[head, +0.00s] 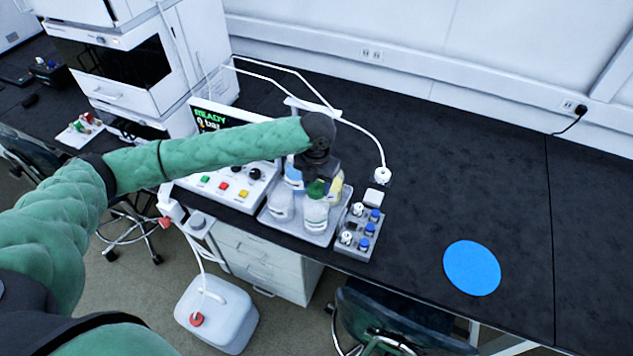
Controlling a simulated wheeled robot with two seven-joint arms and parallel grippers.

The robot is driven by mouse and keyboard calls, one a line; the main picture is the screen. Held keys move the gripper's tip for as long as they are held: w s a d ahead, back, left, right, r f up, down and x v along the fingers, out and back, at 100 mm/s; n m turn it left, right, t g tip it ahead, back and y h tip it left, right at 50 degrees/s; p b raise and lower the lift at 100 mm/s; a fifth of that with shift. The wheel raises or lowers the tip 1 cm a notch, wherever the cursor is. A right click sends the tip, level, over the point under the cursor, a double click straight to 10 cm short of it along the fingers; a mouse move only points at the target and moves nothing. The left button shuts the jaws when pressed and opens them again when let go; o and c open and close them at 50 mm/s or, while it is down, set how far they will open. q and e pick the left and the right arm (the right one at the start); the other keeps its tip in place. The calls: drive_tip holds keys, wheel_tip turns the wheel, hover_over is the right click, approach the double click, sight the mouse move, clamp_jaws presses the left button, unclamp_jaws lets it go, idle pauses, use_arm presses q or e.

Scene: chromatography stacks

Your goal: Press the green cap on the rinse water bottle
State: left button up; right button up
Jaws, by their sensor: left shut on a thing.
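My left gripper (317,178) points down over the bottle tray (325,237). It is shut on the green cap (317,188), which shows just below its dark fingers. The cap is directly above the front bottle with a green label (316,214), which stands upright in the tray. I cannot tell whether the cap is seated on the neck, since the gripper hides part of it. Other bottles stand beside it: a whitish one (280,207), one with blue (293,176) and one with yellow (336,187). My right gripper is not in view.
A rack of small vials with blue and white caps (359,232) stands right of the tray. A control box with colored buttons (236,186) stands left. A white tube ends at a white fitting (382,175). The bench around the blue disc (472,268) is clear.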

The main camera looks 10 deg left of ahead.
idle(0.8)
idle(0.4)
use_arm(q)
drive_tip(key=o, duration=1.5)
drive_tip(key=shift+r+p, duration=0.1)
drive_tip(key=shift+p, duration=0.25)
drive_tip(key=shift+r+p, duration=1.75)
drive_tip(key=shift+r, duration=0.45)
drive_tip(key=shift+r+p, duration=0.65)
drive_tip(key=shift+r, duration=0.5)
